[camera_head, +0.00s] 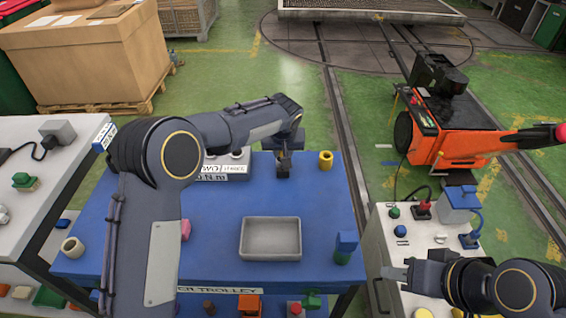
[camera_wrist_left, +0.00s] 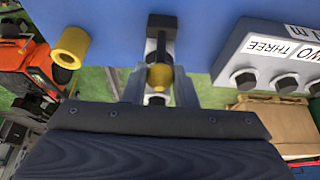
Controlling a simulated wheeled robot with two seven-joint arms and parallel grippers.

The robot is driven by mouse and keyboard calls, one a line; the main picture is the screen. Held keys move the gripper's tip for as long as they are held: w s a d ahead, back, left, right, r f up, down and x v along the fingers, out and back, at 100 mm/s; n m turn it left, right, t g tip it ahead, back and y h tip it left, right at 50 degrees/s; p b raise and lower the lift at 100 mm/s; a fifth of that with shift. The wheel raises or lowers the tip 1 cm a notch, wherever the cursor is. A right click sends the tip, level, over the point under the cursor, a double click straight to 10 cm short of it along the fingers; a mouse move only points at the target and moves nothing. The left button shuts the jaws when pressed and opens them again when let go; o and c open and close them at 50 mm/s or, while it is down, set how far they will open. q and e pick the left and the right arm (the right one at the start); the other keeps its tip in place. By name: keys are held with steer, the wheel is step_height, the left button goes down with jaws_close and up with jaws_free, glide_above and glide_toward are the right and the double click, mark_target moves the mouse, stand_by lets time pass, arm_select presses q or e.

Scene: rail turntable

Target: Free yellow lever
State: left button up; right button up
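The yellow lever shows in the left wrist view as a yellow knob (camera_wrist_left: 160,76) on a dark shaft, by a dark bracket with a yellow patch. It sits at the far edge of the blue trolley top (camera_head: 215,225). My left gripper (camera_head: 284,170) is over this spot in the head view and mostly hides the lever. In the left wrist view its fingers (camera_wrist_left: 160,88) stand on both sides of the knob, apart, with a narrow gap; contact is unclear. My right gripper (camera_head: 390,273) is over the white cabinet at right, holding nothing visible; its finger gap is unclear.
A yellow ring (camera_head: 326,160) stands right of the left gripper. A labelled block with round knobs (camera_head: 226,165) is to its left. A grey tray (camera_head: 271,239) and a blue-green block (camera_head: 346,246) are nearer. The white cabinet (camera_head: 385,240) carries plugs and buttons.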

arm_select(q)
steer(key=shift+s+f+b, duration=0.15)
steer(key=shift+s+b, duration=0.1)
steer(key=shift+b, duration=0.05)
steer(key=shift+s+b, duration=0.4)
steer(key=shift+s, duration=0.25)
steer(key=shift+s+f+b, duration=0.25)
steer(key=shift+s+b, duration=0.1)
steer(key=shift+b, duration=0.25)
steer(key=shift+s+b, duration=0.3)
steer(key=shift+s, duration=0.15)
steer(key=shift+f, duration=0.1)
steer(key=shift+s+f+b, duration=0.3)
steer(key=shift+s+b, duration=0.4)
steer(key=shift+b, duration=0.15)
